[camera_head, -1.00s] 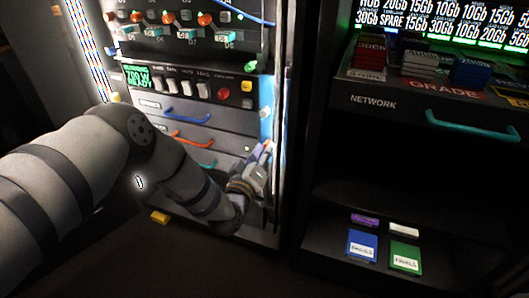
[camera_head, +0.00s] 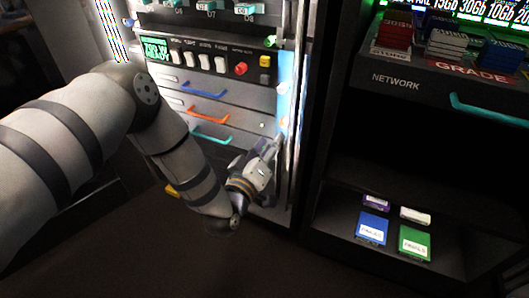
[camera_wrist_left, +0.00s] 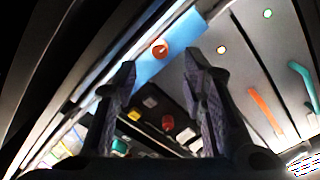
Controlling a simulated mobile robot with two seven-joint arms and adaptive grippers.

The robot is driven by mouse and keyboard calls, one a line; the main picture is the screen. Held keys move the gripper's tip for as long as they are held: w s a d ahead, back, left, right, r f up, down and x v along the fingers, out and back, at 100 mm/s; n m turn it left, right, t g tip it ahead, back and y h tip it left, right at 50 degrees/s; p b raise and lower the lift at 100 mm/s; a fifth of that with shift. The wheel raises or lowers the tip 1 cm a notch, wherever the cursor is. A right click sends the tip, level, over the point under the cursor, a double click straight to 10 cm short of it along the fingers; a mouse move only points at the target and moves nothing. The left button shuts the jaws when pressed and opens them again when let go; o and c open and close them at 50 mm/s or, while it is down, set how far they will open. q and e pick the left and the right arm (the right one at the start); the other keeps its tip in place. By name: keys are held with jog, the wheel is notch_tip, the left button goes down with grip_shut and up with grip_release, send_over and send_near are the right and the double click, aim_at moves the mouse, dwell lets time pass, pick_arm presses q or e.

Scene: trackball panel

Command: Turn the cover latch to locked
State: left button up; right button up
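A round orange knob with a pale mark (camera_wrist_left: 160,48) sits on a blue strip (camera_wrist_left: 192,27) in the left wrist view. I take it for the cover latch, but its locked or unlocked position cannot be read. In the head view the blue strip (camera_head: 287,68) runs down the right edge of the lit cabinet, with a small orange spot (camera_head: 284,122) low on it. My left gripper (camera_head: 277,142) is just below that spot. The left wrist view shows its two fingers (camera_wrist_left: 160,72) apart, with nothing held between them. The knob appears just beyond the fingertips. My right gripper is out of view.
Drawers with a blue handle (camera_head: 187,83), an orange handle (camera_head: 208,117) and a teal handle (camera_head: 210,137) lie left of the gripper. A red button (camera_head: 241,69) is above. A dark rack with a NETWORK drawer (camera_head: 396,83) stands at the right.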

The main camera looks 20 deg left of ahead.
pick_arm(q)
jog(key=s, duration=0.5)
jog(key=shift+s+a, duration=0.1)
jog(key=shift+s, duration=0.15)
jog(key=shift+f, duration=0.1)
